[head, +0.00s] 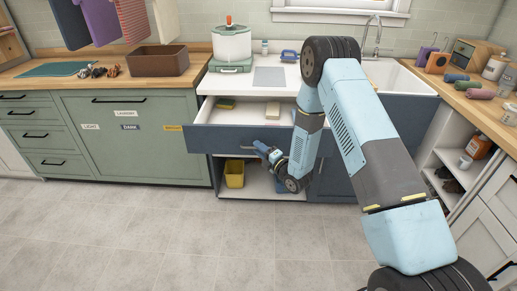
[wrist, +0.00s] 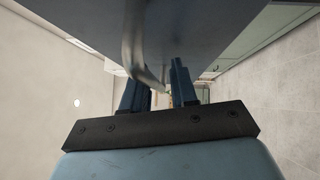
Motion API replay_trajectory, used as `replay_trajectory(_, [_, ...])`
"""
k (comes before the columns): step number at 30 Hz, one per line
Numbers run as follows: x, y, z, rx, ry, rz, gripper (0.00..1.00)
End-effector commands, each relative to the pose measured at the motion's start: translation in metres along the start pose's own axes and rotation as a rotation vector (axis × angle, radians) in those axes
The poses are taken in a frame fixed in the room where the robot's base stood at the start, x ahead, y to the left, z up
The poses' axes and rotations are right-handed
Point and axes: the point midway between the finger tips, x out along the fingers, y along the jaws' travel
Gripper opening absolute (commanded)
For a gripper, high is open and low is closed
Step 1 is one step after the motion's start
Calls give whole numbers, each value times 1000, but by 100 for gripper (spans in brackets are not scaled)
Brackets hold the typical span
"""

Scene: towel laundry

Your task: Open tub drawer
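The tub drawer (head: 225,141) has a dark blue-grey front and a white inside. It stands pulled out below the white counter in the head view. A yellow sponge (head: 226,104) and a pale item (head: 272,110) lie in it. My gripper (head: 262,148) is at the middle of the drawer front. In the wrist view, the curved metal drawer handle (wrist: 134,40) runs down between the two fingers of my gripper (wrist: 160,92). The fingers are close together around it. Their exact contact with the bar is partly hidden.
Below the drawer is an open shelf with a yellow bin (head: 234,174). Green cabinets (head: 120,135) stand left, with a brown box (head: 158,61) on top. A white open shelf unit (head: 455,160) stands right. The grey tiled floor (head: 200,245) in front is clear.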

Motion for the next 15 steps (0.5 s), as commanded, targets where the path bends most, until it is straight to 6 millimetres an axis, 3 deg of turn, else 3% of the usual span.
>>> replay_trajectory(3, [0, 0, 0, -1, 0, 1, 34])
replay_trajectory(11, [0, 2, 0, -2, -1, 6, 34])
replay_trajectory(15, [-9, 2, 1, -2, -2, 4, 34])
